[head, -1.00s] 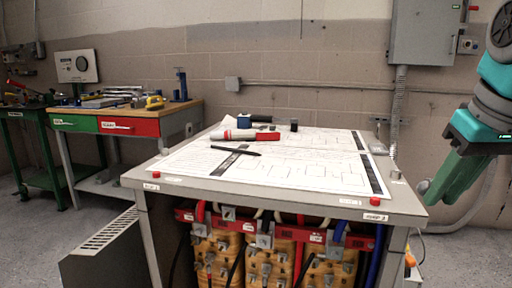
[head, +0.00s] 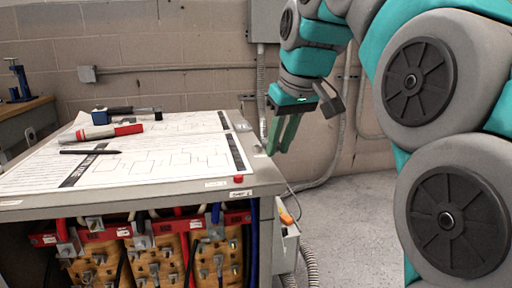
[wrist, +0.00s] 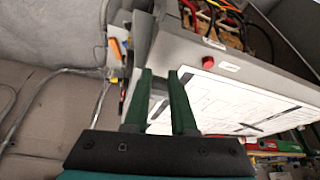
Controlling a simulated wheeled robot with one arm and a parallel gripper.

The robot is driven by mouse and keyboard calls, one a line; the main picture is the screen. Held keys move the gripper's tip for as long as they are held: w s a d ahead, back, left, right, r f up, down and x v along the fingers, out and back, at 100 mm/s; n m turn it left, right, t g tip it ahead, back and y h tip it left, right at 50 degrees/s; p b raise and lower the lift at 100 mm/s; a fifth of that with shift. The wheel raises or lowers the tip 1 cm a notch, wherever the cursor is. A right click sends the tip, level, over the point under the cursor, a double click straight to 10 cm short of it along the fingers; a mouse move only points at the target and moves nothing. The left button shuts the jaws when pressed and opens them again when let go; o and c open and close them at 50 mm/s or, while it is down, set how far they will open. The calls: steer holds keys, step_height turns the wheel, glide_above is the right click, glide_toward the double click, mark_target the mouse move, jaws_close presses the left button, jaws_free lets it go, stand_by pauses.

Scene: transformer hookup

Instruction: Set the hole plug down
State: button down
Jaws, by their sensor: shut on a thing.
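My gripper (head: 277,151) hangs with its green fingers down, just right of the table's back right corner in the head view. In the wrist view my gripper (wrist: 159,72) has its fingers a little apart, with a small grey piece (wrist: 159,83) between them near the tips. I take this piece to be the hole plug; its outline blends with the grey table behind. In the head view the plug cannot be made out between the fingers. The table (head: 215,197) has a grey top edge and a drawing sheet (head: 150,160) spread on it.
A red and white marker (head: 115,131), a black pen (head: 90,152) and a blue and black tool (head: 125,112) lie on the sheet. Coils (head: 155,260) and cables fill the space under the table top.

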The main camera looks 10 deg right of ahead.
glide_above(267, 162)
steer(key=s, duration=0.2)
steer(key=shift+w+d+f+p, duration=0.25)
steer(key=shift+f+p, duration=0.05)
steer(key=shift+f, duration=1.75)
steer(key=shift+f, duration=0.15)
steer(key=c, duration=0.7)
jaws_free()
steer(key=shift+c, duration=0.2)
